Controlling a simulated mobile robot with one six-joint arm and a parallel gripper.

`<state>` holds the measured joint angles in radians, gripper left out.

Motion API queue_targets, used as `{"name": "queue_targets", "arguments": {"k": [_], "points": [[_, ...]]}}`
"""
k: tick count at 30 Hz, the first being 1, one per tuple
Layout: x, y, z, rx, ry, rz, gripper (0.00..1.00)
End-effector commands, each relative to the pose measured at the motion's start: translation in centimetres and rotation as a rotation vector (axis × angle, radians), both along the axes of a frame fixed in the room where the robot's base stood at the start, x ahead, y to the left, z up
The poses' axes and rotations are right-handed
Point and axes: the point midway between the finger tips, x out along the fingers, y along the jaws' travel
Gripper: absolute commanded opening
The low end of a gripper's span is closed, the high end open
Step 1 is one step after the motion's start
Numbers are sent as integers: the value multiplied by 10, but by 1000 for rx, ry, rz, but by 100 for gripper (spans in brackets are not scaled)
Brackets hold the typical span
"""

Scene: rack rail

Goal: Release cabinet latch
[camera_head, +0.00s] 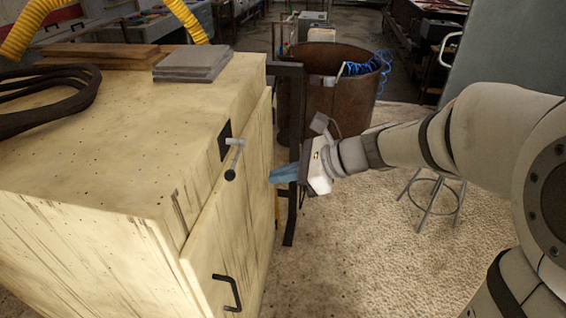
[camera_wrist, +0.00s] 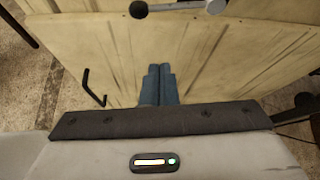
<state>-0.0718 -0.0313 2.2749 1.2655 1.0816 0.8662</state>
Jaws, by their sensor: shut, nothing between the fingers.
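The cabinet (camera_head: 130,150) is a pale, worn yellow box, with its door (camera_head: 235,215) on the side facing my arm. The latch (camera_head: 235,160) is a metal lever with a dark knob on a black plate near the door's top edge. It also shows at the top of the wrist view (camera_wrist: 180,8), partly cut off. A black door handle (camera_head: 228,292) sits lower on the door and shows at left in the wrist view (camera_wrist: 92,88). My gripper (camera_head: 272,178) has blue fingers, shut and empty, pointing at the door to the right of the latch. Contact with the door cannot be told.
Grey slabs (camera_head: 193,64), wooden boards (camera_head: 100,52) and a coiled black hose (camera_head: 45,95) lie on the cabinet top. A dark frame (camera_head: 293,215) stands just beyond the door. A rusty drum (camera_head: 335,100) and a stool (camera_head: 437,195) stand behind. The floor before the door is clear.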

Motion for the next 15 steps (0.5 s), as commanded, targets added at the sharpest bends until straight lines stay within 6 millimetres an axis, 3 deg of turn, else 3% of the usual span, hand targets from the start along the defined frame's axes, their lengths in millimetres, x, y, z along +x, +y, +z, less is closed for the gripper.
{"name": "queue_targets", "arguments": {"k": [11,15], "points": [[10,69,-42,-3,2,4,0],[8,72,-15,-2,-5,1,0]]}}
